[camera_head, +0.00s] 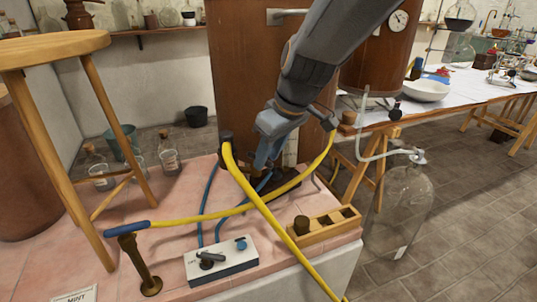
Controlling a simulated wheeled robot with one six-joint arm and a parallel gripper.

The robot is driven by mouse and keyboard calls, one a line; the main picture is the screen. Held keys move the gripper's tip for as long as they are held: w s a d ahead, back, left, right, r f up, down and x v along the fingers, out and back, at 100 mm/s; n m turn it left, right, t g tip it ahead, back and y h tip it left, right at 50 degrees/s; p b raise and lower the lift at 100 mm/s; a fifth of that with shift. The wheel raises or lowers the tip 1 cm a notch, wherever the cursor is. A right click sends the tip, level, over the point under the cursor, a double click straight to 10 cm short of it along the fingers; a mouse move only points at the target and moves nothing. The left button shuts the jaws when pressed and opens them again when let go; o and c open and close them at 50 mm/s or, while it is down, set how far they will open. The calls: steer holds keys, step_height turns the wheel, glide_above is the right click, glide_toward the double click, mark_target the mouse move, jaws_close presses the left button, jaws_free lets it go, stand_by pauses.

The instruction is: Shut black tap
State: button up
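A white box (222,265) with a dark base sits on the pink tiled top at the front. A black tap (211,259) with a lever handle is on its left part, the lever lying roughly sideways. A blue tap (240,243) is on its right part. My gripper (264,164) points down above and behind the box, well apart from the black tap. Its bluish fingers are partly hidden by a yellow hose, and I cannot tell whether they are open or shut.
Yellow hoses (268,212) cross in front of my gripper. Blue hoses (206,200) run behind the box. A brass post (139,265) stands left of it, a wooden rack (325,226) right. A wooden stool (52,47) is at the left, a large glass bottle (402,205) on the floor at the right.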

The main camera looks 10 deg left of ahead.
steer(key=v, duration=0.7)
steer(key=shift+d+r, duration=0.2)
steer(key=shift+r, duration=0.15)
steer(key=shift+s, duration=0.15)
